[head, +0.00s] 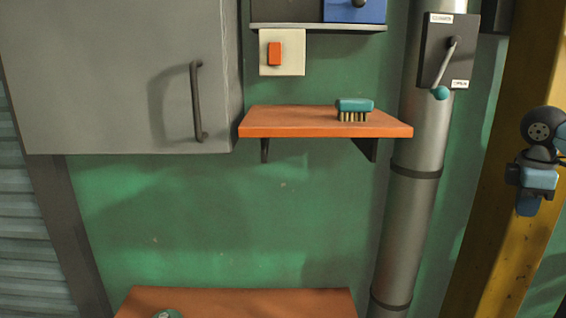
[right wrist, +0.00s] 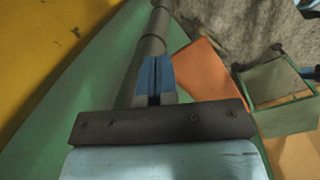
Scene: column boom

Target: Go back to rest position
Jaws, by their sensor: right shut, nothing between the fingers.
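My right gripper (head: 528,205) is at the right edge of the head view, in front of the yellow post. Its blue fingers point down and are shut with nothing between them. The closed fingers (right wrist: 154,82) also show in the right wrist view, touching each other. The gripper is apart from the shelves and everything on them.
An orange shelf (head: 300,121) holds a teal brush (head: 355,108). A grey cabinet (head: 120,75) hangs at left. A metal pipe (head: 408,225) carries a lever switch (head: 449,50). A yellow post (head: 500,215) stands at right. A lower orange surface (head: 240,300) shows below.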

